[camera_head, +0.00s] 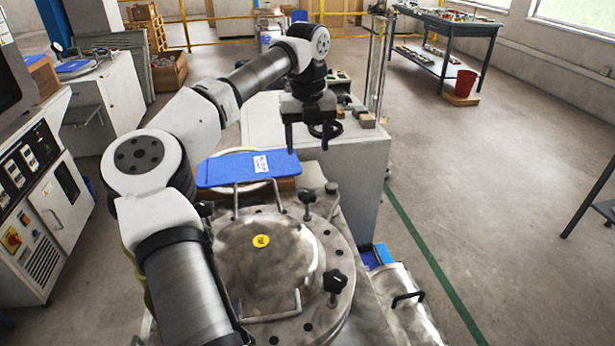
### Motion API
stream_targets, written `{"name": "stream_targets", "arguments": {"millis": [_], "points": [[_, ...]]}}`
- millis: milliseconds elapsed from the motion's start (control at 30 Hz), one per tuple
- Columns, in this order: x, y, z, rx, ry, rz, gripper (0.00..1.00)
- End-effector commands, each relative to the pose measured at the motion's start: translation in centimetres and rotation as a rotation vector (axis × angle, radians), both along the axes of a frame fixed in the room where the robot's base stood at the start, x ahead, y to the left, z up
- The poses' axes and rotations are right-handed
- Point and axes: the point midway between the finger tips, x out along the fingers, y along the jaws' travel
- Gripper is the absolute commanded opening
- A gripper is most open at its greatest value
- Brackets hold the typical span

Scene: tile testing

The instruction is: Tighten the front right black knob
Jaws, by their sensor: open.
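A round metal lid (325,250) with a domed middle and a yellow label lies below my arm. A black knob stands upright on its front right rim (334,282). A second black knob (308,198) stands at the back right of the lid. Part of another dark knob shows at the lid's left, beside my arm, which hides the lid's left side. My gripper (307,147) is open and empty, pointing down. It is beyond the lid and above the back right knob in the picture, well apart from the front right knob.
A blue board (240,169) lies just behind the lid, close to my gripper in the picture. Metal handles (272,317) rise at the lid's front and back. A grey cabinet (350,160) with small items stands behind.

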Motion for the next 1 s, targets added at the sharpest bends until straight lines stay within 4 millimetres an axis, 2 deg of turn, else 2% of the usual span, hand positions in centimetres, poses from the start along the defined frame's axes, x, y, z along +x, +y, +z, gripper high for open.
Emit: {"name": "stream_targets", "arguments": {"millis": [133,233,500,700,833,1000], "points": [[0.0,0.1,-0.9,0.002,0.002,0.002,0.61],[-0.1,0.1,-2.3,0.001,0.004,0.001,0.61],[-0.1,0.0,-8.0,-0.001,0.004,-0.001,0.61],[-0.1,0.0,-11.5,-0.002,0.003,-0.001,0.61],[-0.1,0.0,-13.0,-0.001,0.002,0.0,0.61],[-0.1,0.0,-13.7,0.0,0.001,0.0,0.61]]}}
